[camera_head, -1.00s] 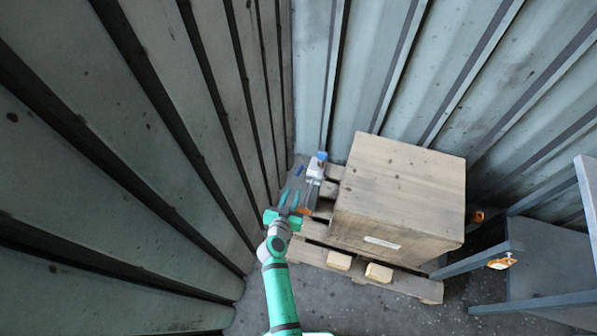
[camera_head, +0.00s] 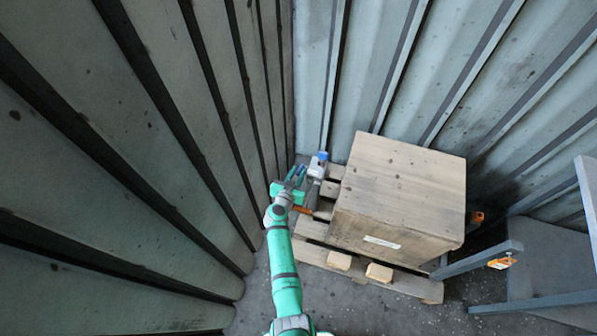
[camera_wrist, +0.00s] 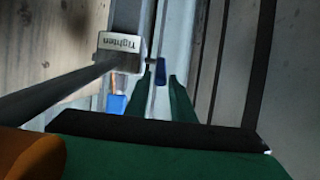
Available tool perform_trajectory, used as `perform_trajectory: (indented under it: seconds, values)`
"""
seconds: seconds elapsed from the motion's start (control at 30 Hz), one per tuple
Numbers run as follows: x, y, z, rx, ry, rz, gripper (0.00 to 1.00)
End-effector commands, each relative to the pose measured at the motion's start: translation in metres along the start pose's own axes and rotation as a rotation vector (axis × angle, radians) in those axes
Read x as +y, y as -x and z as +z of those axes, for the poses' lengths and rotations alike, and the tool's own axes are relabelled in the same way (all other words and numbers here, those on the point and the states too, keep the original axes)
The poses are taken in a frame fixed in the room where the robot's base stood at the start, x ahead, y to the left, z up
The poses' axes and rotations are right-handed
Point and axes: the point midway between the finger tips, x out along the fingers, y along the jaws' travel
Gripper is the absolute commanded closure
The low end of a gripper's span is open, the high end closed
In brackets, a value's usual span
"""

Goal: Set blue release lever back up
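The blue release lever (camera_wrist: 160,71) is a small dark-blue tab beside a grey block (camera_wrist: 120,44) marked "Tighten" in the wrist view. It juts out from the block's right side. My gripper (camera_wrist: 163,78) is open, and its two green fingers reach toward the lever. The lever shows between and just beyond the fingertips; I cannot tell whether they touch it. In the head view my gripper (camera_head: 297,171) is left of the grey device with a brighter blue top (camera_head: 321,156). The lever is not clearly distinguishable there.
A dark bar runs from the block to an orange handle (camera_wrist: 30,158), close beside my gripper. A wooden crate (camera_head: 400,190) stands on a pallet (camera_head: 310,231) to the right. The ribbed wall (camera_head: 170,150) is close on the left.

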Motion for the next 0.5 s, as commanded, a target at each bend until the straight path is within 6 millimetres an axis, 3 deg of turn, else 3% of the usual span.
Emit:
perform_trajectory:
  seconds: [0.2,0.5]
  values:
    - [0.0005,-0.0119,0.0000,-0.001,0.000,0.000,0.78]
    - [-0.0020,-0.0119,0.0006,-0.001,0.001,-0.004,0.80]
